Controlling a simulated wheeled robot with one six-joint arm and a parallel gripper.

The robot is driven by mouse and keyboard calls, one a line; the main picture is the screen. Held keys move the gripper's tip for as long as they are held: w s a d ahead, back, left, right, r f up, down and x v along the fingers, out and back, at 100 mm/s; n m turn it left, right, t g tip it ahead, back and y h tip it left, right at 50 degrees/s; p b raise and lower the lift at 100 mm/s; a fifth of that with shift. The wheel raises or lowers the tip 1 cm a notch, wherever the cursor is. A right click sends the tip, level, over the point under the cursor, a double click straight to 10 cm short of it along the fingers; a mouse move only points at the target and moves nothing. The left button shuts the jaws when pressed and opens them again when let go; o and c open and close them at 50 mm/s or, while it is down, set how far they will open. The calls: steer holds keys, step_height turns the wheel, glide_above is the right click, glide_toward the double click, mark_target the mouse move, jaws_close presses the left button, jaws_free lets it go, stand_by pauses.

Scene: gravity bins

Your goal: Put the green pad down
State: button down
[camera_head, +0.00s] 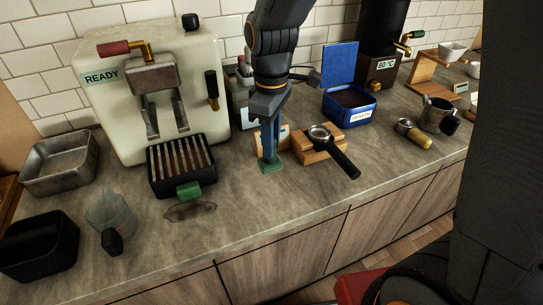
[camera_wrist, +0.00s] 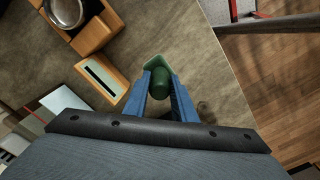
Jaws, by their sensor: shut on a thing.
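My gripper (camera_head: 268,155) is shut on the green pad (camera_head: 272,168), gripping its rounded green knob between the two blue fingers, as the wrist view also shows. The pad (camera_wrist: 156,66) is a flat green plate under the knob. It is low over the counter or on it, just left of the wooden portafilter stand (camera_head: 310,152); I cannot tell whether it touches the counter. A wooden slotted block (camera_wrist: 103,78) is beside it. The fingers and knob hide part of the pad.
A portafilter (camera_head: 345,163) with a black handle lies on the stand. The espresso machine (camera_head: 150,90) and its drip tray (camera_head: 180,168) are left, with a small green block (camera_head: 188,190) at the tray's front. A blue box (camera_head: 349,107) stands behind right. The counter's front strip (camera_head: 290,195) is bare.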

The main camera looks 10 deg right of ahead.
steer(key=shift+f+p, duration=0.5)
steer(key=shift+f, duration=1.9)
steer(key=shift+f, duration=0.15)
steer(key=c, duration=1.5)
jaws_free()
steer(key=shift+o, duration=0.2)
step_height(320, 180, up, 12)
steer(key=b, duration=0.3)
steer(key=s+d+f+m+t, duration=0.1)
steer(key=s+d+f+m, duration=0.6)
steer(key=d+f+m, duration=0.3)
steer(key=d+m, duration=0.2)
steer(key=shift+s+d+f+t, duration=0.25)
steer(key=shift+d+t, duration=0.05)
